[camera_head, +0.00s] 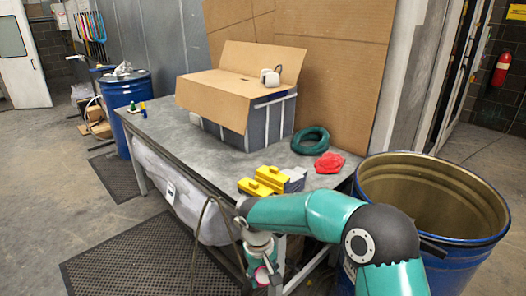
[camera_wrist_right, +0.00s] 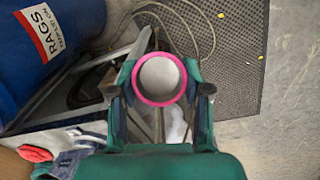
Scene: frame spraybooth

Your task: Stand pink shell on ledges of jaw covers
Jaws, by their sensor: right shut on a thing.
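The pink shell (camera_wrist_right: 159,102) is a short ring or tube with a pink rim and a pale inside, seen end-on in the right wrist view. My right gripper (camera_wrist_right: 160,82) is shut on it, with a finger on each side. In the head view, the pink shell (camera_head: 262,275) shows small in my right gripper (camera_head: 260,262), beside the front of the bench and lower than its top. The yellow jaw covers (camera_head: 262,182) sit on a grey block-like vise (camera_head: 294,180) at the bench's near right corner. Their ledges are too small to make out. My left gripper is out of view.
An open blue drum (camera_head: 475,262) stands at the right, close to my right arm. A dark mat (camera_head: 130,255) lies on the floor in front.

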